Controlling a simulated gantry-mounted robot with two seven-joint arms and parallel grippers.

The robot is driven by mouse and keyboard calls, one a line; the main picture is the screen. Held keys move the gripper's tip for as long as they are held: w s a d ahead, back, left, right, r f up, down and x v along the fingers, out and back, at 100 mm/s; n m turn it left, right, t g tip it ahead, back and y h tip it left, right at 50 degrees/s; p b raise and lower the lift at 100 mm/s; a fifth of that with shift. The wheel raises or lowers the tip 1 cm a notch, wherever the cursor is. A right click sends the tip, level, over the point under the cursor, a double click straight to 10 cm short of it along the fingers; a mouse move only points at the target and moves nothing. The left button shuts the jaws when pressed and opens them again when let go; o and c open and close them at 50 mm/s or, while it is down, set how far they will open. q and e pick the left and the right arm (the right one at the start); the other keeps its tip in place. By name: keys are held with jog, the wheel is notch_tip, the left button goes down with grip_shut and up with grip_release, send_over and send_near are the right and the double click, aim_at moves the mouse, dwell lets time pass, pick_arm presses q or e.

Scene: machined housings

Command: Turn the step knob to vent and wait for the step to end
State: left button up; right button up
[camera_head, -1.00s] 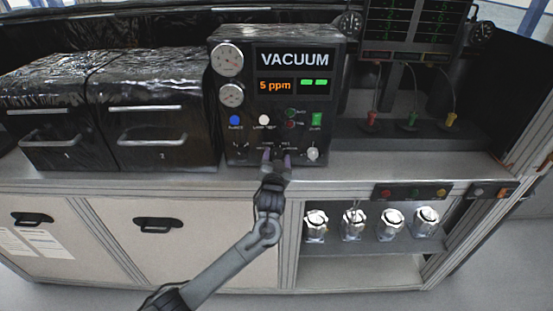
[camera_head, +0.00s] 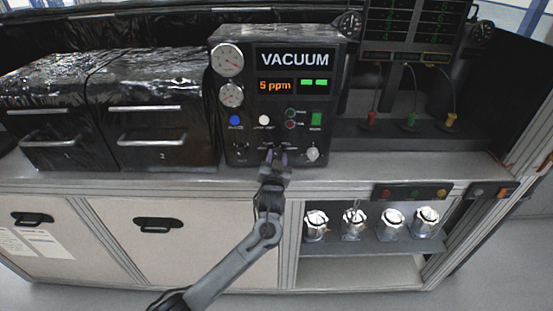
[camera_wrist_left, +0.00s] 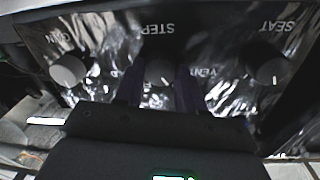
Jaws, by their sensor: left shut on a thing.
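A small white mark is on the knob's lower edge. My left gripper (camera_head: 276,156) reaches the box's lower front. Its purple fingers (camera_wrist_left: 160,86) are shut on the step knob from both sides and hide part of its dial. My right gripper is out of view.
Two black drawer units (camera_head: 165,115) stand left of the box.

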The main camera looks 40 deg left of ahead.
pick_arm(q)
jog(key=n, duration=0.3)
jog(key=shift+f+n+b, duration=0.1)
jog(key=shift+n+b, duration=0.35)
jog(key=shift+n, duration=1.85)
jog(key=o, duration=1)
jog(key=shift+o, duration=0.2)
jog(key=v, duration=1)
jog(key=shift+s+d+f+p, duration=0.2)
jog(key=shift+s+d+p, duration=0.05)
jog(key=shift+d+p, duration=0.15)
jog(key=shift+a, duration=0.1)
